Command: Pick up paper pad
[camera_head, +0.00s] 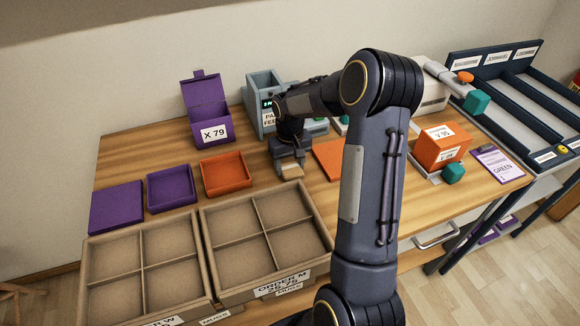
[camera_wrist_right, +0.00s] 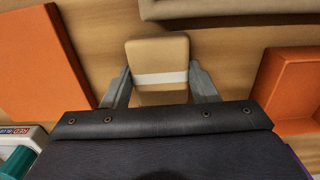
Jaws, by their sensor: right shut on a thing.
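The paper pad is a small tan block with a white band (camera_wrist_right: 160,62), held between the two grey fingers in the right wrist view. It also shows in the head view as a small tan pad (camera_head: 291,171) below the fingertips. My right gripper (camera_head: 289,160) is shut on it, just behind the divided cardboard box. I cannot tell whether the pad touches the table. The paper feed station (camera_head: 265,98), a grey unit with a small display, stands behind the gripper and is partly hidden by my arm. My left gripper is not in view.
Two divided cardboard boxes (camera_head: 204,240) fill the front left. An orange tray (camera_head: 225,174), a purple tray (camera_head: 171,188) and a purple lidded box (camera_head: 207,113) lie left. An orange flat panel (camera_head: 329,158) and an orange box (camera_head: 443,146) lie right.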

